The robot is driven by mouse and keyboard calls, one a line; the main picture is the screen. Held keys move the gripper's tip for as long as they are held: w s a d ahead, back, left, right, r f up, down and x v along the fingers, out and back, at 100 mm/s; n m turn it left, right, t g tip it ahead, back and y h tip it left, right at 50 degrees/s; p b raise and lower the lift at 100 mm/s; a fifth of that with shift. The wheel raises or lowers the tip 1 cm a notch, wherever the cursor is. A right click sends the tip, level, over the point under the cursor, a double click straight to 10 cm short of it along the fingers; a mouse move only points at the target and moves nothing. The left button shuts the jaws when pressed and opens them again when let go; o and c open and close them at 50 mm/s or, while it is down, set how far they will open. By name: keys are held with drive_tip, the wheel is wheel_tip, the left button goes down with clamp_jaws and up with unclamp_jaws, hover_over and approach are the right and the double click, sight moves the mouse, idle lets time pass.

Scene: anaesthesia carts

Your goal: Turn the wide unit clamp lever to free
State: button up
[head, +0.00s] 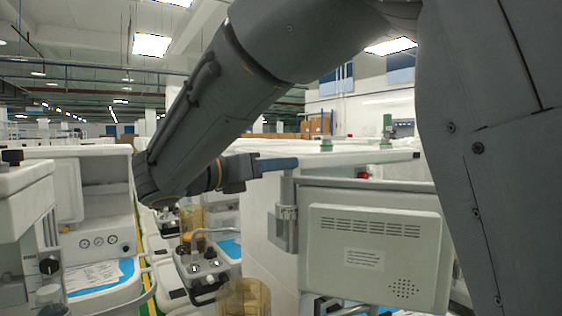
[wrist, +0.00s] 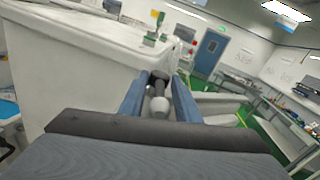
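A grey clamp (head: 287,215) on an upright post holds a wide grey monitor unit (head: 372,255) at the side of a white cart. My gripper (head: 296,163) is level with the top of this post, its blue fingers pointing right. In the wrist view my gripper (wrist: 160,77) is open, with one blue finger on each side of a dark post with a pale rounded end (wrist: 159,104). I cannot tell whether this is the clamp lever, or whether a finger touches it. The lever's setting cannot be read.
The white cart top (wrist: 85,45) lies close to the left of my fingers in the wrist view. Green-topped fittings (head: 387,130) stand on the cart behind. Another cart (head: 85,215) stands at the left, with amber canisters (head: 243,298) between. Green floor shows at the right in the wrist view.

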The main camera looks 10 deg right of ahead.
drive_tip(key=shift+w+d, duration=0.25)
drive_tip(key=shift+d, duration=0.2)
drive_tip(key=shift+c, duration=0.2)
clamp_jaws()
